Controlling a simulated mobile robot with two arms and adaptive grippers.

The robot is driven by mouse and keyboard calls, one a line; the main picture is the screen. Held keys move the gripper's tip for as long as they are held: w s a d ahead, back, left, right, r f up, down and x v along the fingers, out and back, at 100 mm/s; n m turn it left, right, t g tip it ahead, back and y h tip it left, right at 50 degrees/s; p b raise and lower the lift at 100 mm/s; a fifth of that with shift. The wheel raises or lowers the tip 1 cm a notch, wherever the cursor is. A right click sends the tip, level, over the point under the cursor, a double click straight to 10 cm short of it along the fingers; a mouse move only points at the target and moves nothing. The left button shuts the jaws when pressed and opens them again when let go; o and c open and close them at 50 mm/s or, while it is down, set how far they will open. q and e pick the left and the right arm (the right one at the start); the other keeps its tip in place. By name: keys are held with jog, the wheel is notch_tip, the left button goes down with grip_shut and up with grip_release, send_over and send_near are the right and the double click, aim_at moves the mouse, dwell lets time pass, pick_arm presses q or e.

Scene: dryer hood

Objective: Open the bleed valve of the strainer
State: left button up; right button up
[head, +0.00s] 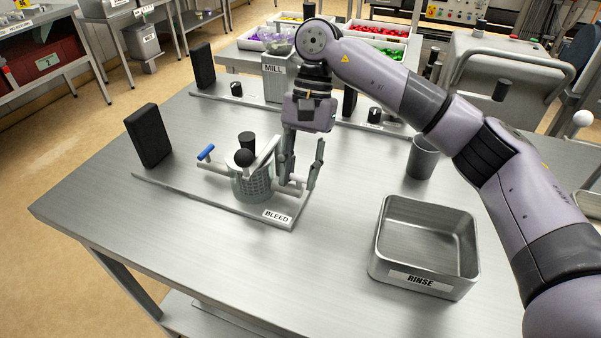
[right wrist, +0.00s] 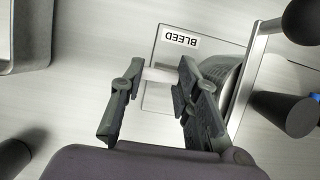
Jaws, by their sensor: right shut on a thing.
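The strainer (head: 250,183) stands on a flat base plate, with a perforated grey body, a dark knob on top and a slanting metal bar across it. A blue-handled lever (head: 206,152) is on its left side. A BLEED label (head: 277,216) lies at the plate's front right corner; it also shows in the right wrist view (right wrist: 181,39). My right gripper (head: 299,183) points down at the strainer's right side. Its fingers are shut, spaced apart, on the strainer's pale pipe end (right wrist: 159,75). The exact contact is partly hidden. My left gripper is out of view.
A metal RINSE tray (head: 425,245) stands at the front right, with a grey cup (head: 422,158) behind it. A black block (head: 149,135) stands left of the strainer. The MILL unit (head: 275,80) is behind. The front left of the table is clear.

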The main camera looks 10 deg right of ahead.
dwell(0.4)
jog(key=o, duration=1.2)
jog(key=shift+r, duration=0.1)
jog(key=v, duration=1.1)
jog(key=shift+w+r, duration=0.1)
jog(key=shift+r, duration=0.3)
jog(key=shift+d, duration=0.1)
